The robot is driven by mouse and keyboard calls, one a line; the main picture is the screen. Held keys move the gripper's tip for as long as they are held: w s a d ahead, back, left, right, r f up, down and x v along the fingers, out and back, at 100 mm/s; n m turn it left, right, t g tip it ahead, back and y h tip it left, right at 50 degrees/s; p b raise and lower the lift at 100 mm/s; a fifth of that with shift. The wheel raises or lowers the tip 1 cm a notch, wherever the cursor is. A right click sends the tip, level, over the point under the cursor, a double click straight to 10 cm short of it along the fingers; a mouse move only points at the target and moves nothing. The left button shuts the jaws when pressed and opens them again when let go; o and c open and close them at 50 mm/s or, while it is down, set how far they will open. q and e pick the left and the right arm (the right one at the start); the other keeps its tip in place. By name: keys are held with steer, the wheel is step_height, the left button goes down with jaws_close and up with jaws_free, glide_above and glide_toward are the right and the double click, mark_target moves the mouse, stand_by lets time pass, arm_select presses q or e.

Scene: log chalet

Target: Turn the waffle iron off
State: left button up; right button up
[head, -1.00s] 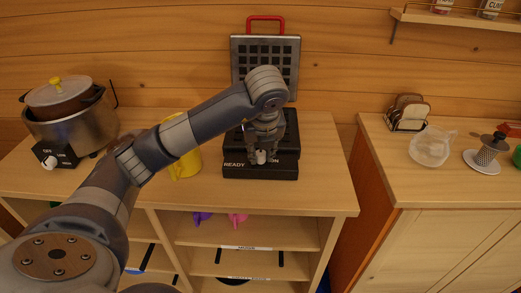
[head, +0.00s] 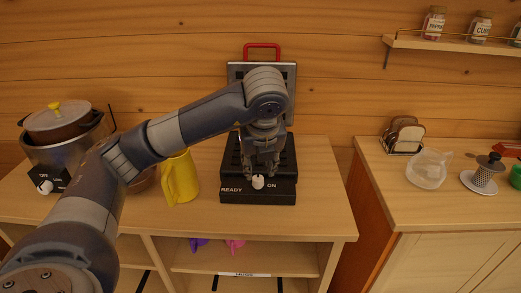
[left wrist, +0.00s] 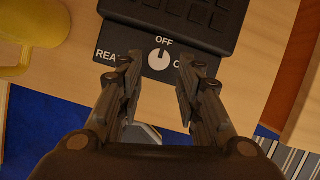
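The black waffle iron (head: 232,197) stands on the wooden counter, its gridded lid (head: 238,72) raised with a red handle on top. Its front panel carries a white round knob (head: 258,182) between the words READY and ON. In the left wrist view the knob (left wrist: 159,62) has a dark pointer line directed up toward the word OFF. My left gripper (head: 261,174) is at the panel. In the left wrist view its two fingers (left wrist: 158,72) are apart, one on each side of the knob, with visible gaps. My right gripper is in neither view.
A yellow mug (head: 181,181) stands left of the waffle iron, and a lidded cooker (head: 62,150) with its own knob stands farther left. The shelf unit's front edge runs just below the waffle iron. A toast rack and glass jug (head: 428,170) are on the right counter.

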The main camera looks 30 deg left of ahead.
arm_select(q)
steer(key=v, duration=0.6)
steer(key=shift+r, duration=0.2)
stand_by(0.5)
